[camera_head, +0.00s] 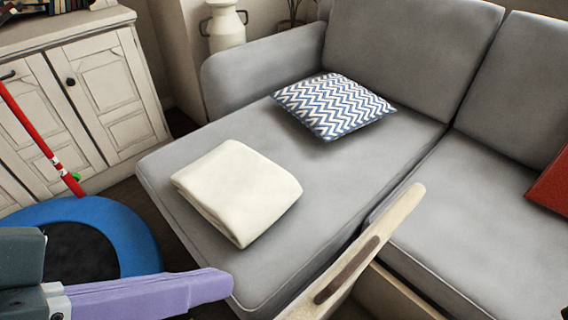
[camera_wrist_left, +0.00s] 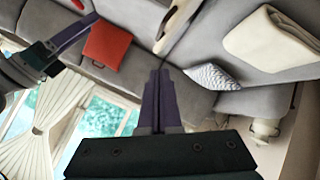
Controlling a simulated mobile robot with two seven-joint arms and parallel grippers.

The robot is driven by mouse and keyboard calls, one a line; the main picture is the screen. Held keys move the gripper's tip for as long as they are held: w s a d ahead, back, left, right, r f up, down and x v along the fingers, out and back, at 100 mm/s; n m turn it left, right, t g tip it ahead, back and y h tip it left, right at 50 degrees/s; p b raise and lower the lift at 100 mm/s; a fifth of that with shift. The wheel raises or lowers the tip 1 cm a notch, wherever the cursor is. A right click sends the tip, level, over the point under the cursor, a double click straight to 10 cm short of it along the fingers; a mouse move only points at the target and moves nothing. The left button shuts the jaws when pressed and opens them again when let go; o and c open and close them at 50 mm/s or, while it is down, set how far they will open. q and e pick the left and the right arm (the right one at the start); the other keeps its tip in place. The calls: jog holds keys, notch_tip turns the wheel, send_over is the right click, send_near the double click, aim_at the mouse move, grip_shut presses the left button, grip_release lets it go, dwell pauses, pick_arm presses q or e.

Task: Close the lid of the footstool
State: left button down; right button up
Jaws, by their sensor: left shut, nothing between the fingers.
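A light wooden panel with a long dark slot (camera_head: 358,262), apparently the raised footstool lid, stands tilted at the bottom centre of the head view. It also shows at the top of the left wrist view (camera_wrist_left: 178,22). The footstool's body cannot be made out clearly. My left gripper (camera_head: 228,284), with purple fingers, is shut and empty to the left of the panel, apart from it in the picture. Its closed fingers (camera_wrist_left: 158,75) show in the left wrist view. My right gripper (camera_wrist_left: 92,20) shows only there, at upper left; its jaw opening is unclear.
A grey sofa (camera_head: 380,165) fills the middle and right. It bears a folded cream blanket (camera_head: 238,188), a zigzag cushion (camera_head: 333,104) and a red cushion (camera_head: 553,185). A blue-rimmed trampoline (camera_head: 128,235) stands at left before a white cabinet (camera_head: 105,85).

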pick_arm(q)
notch_tip(320, 180, down, 9)
jog(key=w+d+h+b, duration=0.2)
jog(key=h+b, duration=0.2)
jog(key=b, duration=0.7)
jog(key=n+t+h+b, duration=0.2)
jog(key=n+b, duration=0.3)
jog(key=b, duration=0.3)
send_over(321, 281)
jog(key=w, duration=0.1)
jog(key=f, duration=0.6)
jog(key=shift+w+a, duration=0.1)
jog(key=shift+a, duration=0.3)
jog(key=shift+s+d+f, duration=0.25)
jog(key=shift+s, duration=0.25)
pick_arm(e)
notch_tip(321, 281, down, 22)
jog(key=shift+f, duration=0.2)
pick_arm(q)
jog(key=shift+s+d, duration=0.1)
